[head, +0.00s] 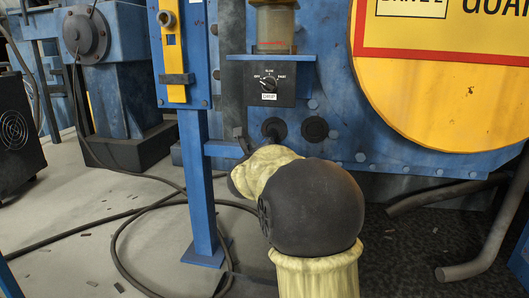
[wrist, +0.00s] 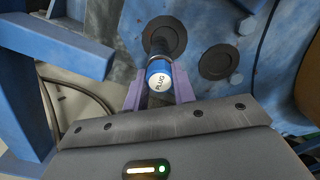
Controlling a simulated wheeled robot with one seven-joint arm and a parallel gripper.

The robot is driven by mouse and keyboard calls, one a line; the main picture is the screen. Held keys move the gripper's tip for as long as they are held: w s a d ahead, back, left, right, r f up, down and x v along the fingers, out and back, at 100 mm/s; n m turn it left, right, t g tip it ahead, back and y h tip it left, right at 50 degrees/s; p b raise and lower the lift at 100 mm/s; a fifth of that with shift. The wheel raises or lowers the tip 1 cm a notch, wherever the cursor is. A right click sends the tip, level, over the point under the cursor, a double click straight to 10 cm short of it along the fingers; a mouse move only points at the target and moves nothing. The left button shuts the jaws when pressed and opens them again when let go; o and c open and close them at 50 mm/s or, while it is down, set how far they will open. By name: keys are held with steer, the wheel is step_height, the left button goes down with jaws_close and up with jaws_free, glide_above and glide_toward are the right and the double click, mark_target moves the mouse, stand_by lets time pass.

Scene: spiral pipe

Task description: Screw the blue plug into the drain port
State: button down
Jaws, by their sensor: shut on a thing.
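The blue plug (wrist: 158,68), with a white end face marked PLUG, is between the purple fingers of my gripper (wrist: 158,84) in the wrist view. The fingers are shut on its sides. Beyond it is a dark round port (wrist: 176,33) on the blue panel, in line with the plug. A dark neck shows between them; I cannot tell whether the plug is seated in the port. In the head view this port (head: 274,126) shows just above my arm, which hides the plug and gripper.
A second dark round port (head: 315,129) is to the right; it also shows in the wrist view (wrist: 219,61). A control box with a knob (head: 268,83) is above the ports. A blue post (head: 200,185) stands left, with cables (head: 130,215) on the floor.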

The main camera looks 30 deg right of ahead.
steer(key=shift+m+b, duration=0.75)
steer(key=shift+m, duration=0.15)
steer(key=c, duration=1.4)
jaws_free()
steer(key=shift+o, duration=0.2)
